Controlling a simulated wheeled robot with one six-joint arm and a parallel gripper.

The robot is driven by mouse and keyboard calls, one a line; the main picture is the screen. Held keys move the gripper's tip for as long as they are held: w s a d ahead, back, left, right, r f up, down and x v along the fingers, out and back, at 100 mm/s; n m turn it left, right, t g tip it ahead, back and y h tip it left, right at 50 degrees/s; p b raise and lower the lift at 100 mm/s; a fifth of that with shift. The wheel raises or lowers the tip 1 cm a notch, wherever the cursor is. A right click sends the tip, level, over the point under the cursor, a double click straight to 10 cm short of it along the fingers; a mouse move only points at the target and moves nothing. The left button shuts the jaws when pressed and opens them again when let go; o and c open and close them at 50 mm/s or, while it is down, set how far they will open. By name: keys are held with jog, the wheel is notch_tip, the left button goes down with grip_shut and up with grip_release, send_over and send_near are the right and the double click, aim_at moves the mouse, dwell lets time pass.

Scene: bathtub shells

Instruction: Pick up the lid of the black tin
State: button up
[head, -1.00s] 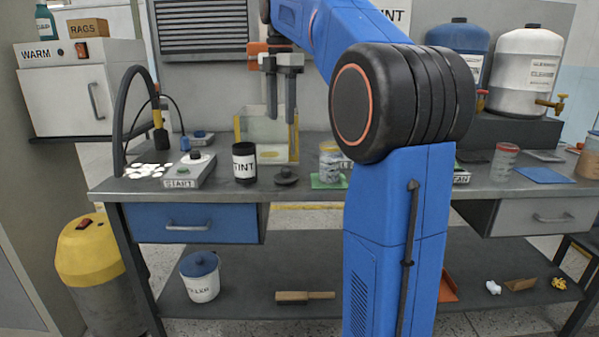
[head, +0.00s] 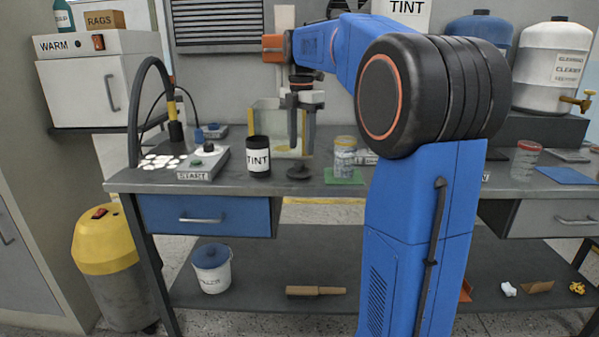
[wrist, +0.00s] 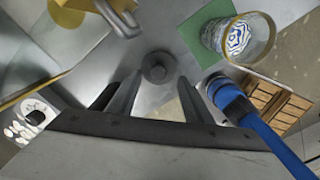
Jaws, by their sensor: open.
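The black tin (head: 258,160) with a white TINT label stands upright on the bench. A dark round lid with a knob (head: 299,173) lies on the bench to the right of the tin, apart from it. In the wrist view the lid (wrist: 158,69) is just beyond and between the fingertips, knob facing the camera. My gripper (head: 298,150) points down above the lid, open and empty. Its two dark fingers also show in the wrist view (wrist: 158,84), one on each side of the lid's line. The tin is not clearly visible in the wrist view.
A clear tank (head: 265,125) stands behind the lid. A glass jar (head: 345,155) on a green mat (head: 335,180) stands to the right. A START box (head: 203,165) is left of the tin. Bare bench lies in front of the lid.

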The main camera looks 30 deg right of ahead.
aim_at(300, 163)
jog(key=shift+a+f, duration=0.1)
jog(key=shift+f, duration=2.7)
jog(key=shift+w, duration=0.1)
jog(key=c, duration=1.1)
jog(key=shift+r, duration=0.1)
